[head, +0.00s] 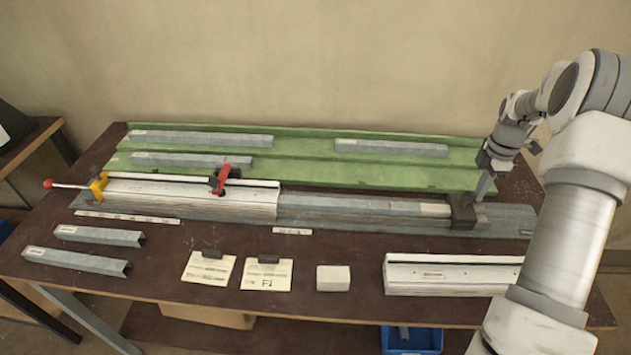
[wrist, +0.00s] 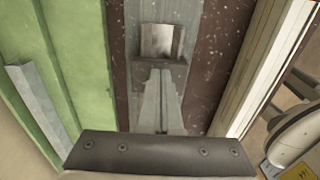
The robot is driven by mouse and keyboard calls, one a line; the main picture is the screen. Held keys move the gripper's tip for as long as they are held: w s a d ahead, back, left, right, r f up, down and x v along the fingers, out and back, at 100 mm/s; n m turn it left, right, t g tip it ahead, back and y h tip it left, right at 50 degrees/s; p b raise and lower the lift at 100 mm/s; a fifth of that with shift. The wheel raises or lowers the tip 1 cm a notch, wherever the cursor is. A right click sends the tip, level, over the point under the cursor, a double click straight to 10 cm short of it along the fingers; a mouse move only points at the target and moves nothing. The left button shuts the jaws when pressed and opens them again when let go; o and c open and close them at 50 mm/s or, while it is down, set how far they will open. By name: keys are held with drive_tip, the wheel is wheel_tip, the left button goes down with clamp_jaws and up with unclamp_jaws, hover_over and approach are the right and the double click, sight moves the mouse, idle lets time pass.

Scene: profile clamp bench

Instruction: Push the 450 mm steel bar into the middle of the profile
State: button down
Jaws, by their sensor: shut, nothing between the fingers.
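The white profile (head: 190,198) lies lengthwise on a grey rail at the left of the bench. The grey steel bar (head: 350,207) lies in line with it and runs right from its right end; whether part of it is inside the profile is hidden. The bar's right end, with a pale label, reaches a dark block (head: 463,212) on the rail. My gripper (head: 479,196) is shut and empty, pointing down at the block's right side; I cannot tell if they touch. In the wrist view my gripper's fingers (wrist: 160,80) are together over the rail, beside a grey block with a shiny face (wrist: 157,40).
A red clamp (head: 221,179) and a yellow clamp (head: 98,186) stand at the profile. A green rack (head: 300,172) behind holds several bars. In front lie two short bars, two cards, a pale block (head: 333,278) and another white profile (head: 450,274).

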drive_tip(key=b, duration=0.2)
hover_over(430, 207)
drive_tip(key=shift+a+p, duration=0.65)
drive_tip(key=shift+a, duration=13.75)
drive_tip(key=shift+d+r, duration=0.1)
drive_tip(key=shift+d, duration=0.7)
wheel_tip(430, 207, up, 7)
drive_tip(key=p, duration=0.5)
